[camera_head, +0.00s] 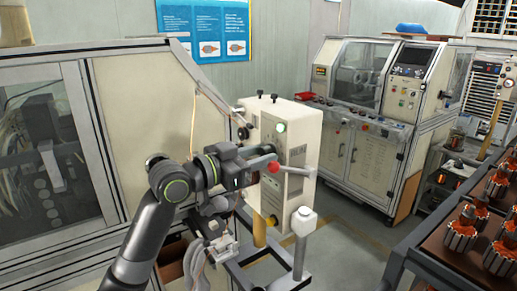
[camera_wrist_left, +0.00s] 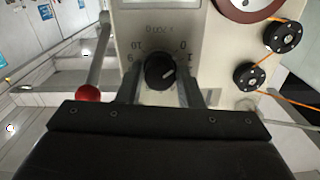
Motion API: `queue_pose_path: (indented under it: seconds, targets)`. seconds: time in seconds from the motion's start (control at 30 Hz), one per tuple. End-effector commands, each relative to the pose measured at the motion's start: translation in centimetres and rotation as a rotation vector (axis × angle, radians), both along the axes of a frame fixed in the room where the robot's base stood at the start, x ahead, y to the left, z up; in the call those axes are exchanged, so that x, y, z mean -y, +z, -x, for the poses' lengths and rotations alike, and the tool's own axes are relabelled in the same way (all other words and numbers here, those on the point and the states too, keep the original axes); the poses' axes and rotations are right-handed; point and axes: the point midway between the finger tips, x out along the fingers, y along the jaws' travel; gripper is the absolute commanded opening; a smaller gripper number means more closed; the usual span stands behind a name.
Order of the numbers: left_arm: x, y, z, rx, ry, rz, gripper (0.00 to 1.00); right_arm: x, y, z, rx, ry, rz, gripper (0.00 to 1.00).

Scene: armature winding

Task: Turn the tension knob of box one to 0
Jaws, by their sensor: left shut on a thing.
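The tension box (camera_head: 301,124) is a cream box on a metal stand in the middle of the head view. Its front panel fills the upper middle of the left wrist view (camera_wrist_left: 216,55). The black tension knob (camera_wrist_left: 158,72) sits on a dial with 9 and 10 at left and 0 and 1 at right. A light mark on the knob points up and right, roughly toward the 0 to 1 side. My left gripper (camera_wrist_left: 160,88) is shut on the knob, one finger on each side. In the head view my left gripper (camera_head: 252,172) meets the box's face; the knob is hidden there. My right gripper is not in view.
A lever with a red ball (camera_wrist_left: 88,93) stands left of the dial. Black rollers (camera_wrist_left: 282,37) carry an orange wire at right. A rack of armatures (camera_head: 463,238) stands at the right of the head view. A winding machine (camera_head: 370,150) is behind.

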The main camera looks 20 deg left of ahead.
Motion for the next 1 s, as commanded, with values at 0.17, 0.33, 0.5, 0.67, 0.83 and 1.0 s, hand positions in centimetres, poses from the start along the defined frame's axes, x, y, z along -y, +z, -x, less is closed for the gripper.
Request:
queue_pose_path:
  seconds: [0.17,0.33,0.5,0.67,0.83,1.0]
  targets:
    - [-0.01,-0.03,-0.01,-0.047,0.000,0.054,0.10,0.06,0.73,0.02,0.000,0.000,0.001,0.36]
    - [-0.02,-0.10,0.00,-0.067,0.000,0.081,0.10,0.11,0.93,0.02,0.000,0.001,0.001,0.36]
    - [-0.02,-0.14,-0.01,-0.074,0.000,0.090,0.10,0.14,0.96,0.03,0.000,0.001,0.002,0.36]
    - [-0.01,-0.15,-0.01,-0.074,-0.001,0.090,0.10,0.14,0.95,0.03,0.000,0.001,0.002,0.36]
    - [-0.01,-0.14,-0.01,-0.074,-0.001,0.090,0.37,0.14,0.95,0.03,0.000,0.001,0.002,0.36]
    - [-0.01,-0.09,-0.01,-0.072,-0.001,0.089,0.55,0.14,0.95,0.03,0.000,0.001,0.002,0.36]
